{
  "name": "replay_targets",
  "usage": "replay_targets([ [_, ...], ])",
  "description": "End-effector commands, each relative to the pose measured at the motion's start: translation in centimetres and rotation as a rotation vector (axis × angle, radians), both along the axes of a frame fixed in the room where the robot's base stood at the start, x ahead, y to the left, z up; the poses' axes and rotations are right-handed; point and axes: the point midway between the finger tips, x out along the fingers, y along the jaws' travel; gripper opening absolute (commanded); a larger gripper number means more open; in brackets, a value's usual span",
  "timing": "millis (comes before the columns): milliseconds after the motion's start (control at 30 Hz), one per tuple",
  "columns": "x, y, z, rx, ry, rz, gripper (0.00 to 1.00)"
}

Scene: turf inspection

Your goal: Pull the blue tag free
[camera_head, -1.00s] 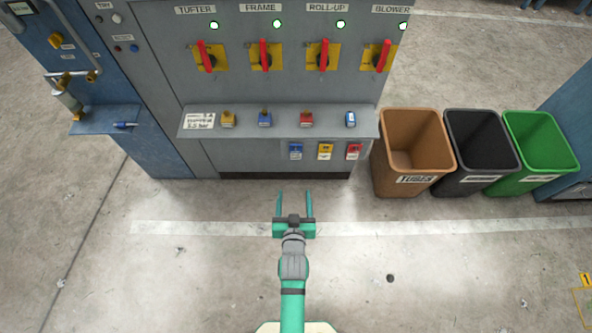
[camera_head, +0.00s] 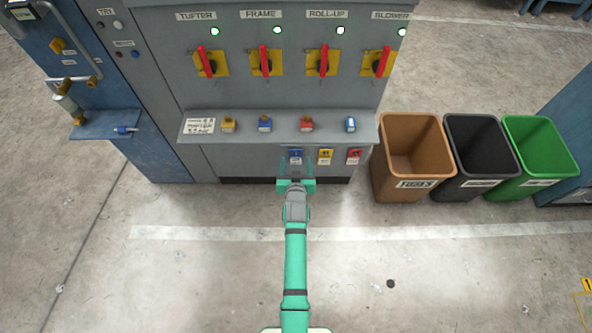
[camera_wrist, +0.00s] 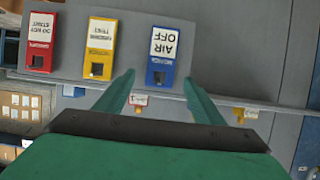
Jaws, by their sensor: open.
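The blue tag (camera_head: 295,156) hangs on the grey cabinet front below the ledge, leftmost of a row of three tags. In the wrist view, which is upside down, the blue tag (camera_wrist: 163,60) has a white label reading "AIR OFF". My gripper (camera_head: 296,169) is open, with its fingers pointing at the cabinet just in front of the blue tag. In the wrist view the fingertips of my gripper (camera_wrist: 159,78) lie either side of the tag's lower part in the picture, with nothing held between them. Whether they touch it cannot be told.
A yellow tag (camera_head: 325,157) and a red tag (camera_head: 354,157) hang to the right. Above them, the ledge (camera_head: 330,128) carries several small padlock-like items. A brown bin (camera_head: 413,165), a black bin and a green bin stand at right. The floor in front is clear.

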Motion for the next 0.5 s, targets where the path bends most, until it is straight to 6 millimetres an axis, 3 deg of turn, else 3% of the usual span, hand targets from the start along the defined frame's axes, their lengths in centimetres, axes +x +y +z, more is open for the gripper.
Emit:
replay_targets([
  [200,2.4,0.0,-0.9,-0.002,-0.001,0.000,0.62],
  [500,3.2,0.0,-1.3,-0.001,-0.001,0.000,0.62],
])
